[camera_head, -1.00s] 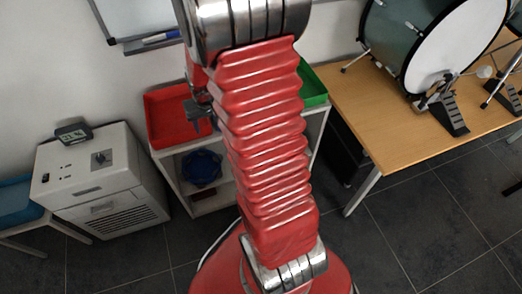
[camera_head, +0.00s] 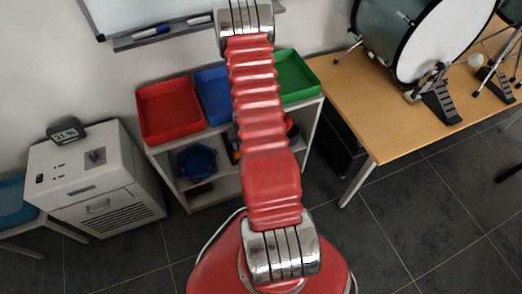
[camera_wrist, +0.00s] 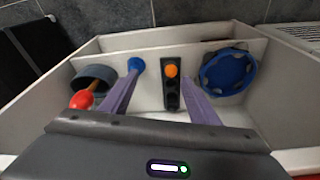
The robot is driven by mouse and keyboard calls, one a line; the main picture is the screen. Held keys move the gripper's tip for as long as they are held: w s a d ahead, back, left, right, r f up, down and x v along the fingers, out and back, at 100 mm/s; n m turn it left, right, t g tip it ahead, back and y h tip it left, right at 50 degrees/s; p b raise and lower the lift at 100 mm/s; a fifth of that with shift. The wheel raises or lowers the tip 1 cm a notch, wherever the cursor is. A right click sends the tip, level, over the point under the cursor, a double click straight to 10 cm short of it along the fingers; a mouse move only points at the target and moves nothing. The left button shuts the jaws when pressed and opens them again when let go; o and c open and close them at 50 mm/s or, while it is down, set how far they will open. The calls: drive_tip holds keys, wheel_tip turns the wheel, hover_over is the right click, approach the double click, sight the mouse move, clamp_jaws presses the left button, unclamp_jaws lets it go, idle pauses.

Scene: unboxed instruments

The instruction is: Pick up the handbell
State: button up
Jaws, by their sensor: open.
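In the wrist view my gripper (camera_wrist: 158,76) is open, its two purple fingers spread and pointing into a white shelf compartment. A narrow black object with an orange ball (camera_wrist: 171,71) lies between the finger lines, beyond the fingers. A small blue round end (camera_wrist: 136,64) shows at the left fingertip. A dark grey round body (camera_wrist: 98,73) with a wooden stick and red ball is left of the fingers. I cannot tell for sure which of these is the handbell. Nothing is visibly held. In the head view my arm hides the gripper.
A blue round instrument (camera_wrist: 228,72) lies on the right in the wrist view. The white shelf (camera_head: 222,185) carries red (camera_head: 169,110), blue (camera_head: 212,93) and green (camera_head: 297,75) trays. A wooden table (camera_head: 372,125) with a drum stands right, a white cabinet (camera_head: 90,180) left.

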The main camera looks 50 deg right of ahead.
drive_tip(key=s+d+f+m, duration=0.1)
drive_tip(key=s+d+f, duration=0.25)
drive_tip(key=f, duration=0.55)
drive_tip(key=w+d+h, duration=0.1)
drive_tip(key=w+d+t+h, duration=0.1)
drive_tip(key=d, duration=0.1)
drive_tip(key=d+h, duration=0.1)
drive_tip(key=d, duration=0.1)
drive_tip(key=shift+w+r+t, duration=0.25)
drive_tip(key=shift+w+t, duration=0.15)
drive_tip(key=shift+d+f, duration=0.1)
drive_tip(key=shift+f, duration=0.05)
drive_tip(key=x, duration=0.8)
drive_tip(key=shift+w+d+f, duration=0.1)
drive_tip(key=shift+d+f, duration=0.05)
drive_tip(key=shift+d, duration=0.05)
drive_tip(key=shift+d+x, duration=0.25)
drive_tip(key=shift+x, duration=2.25)
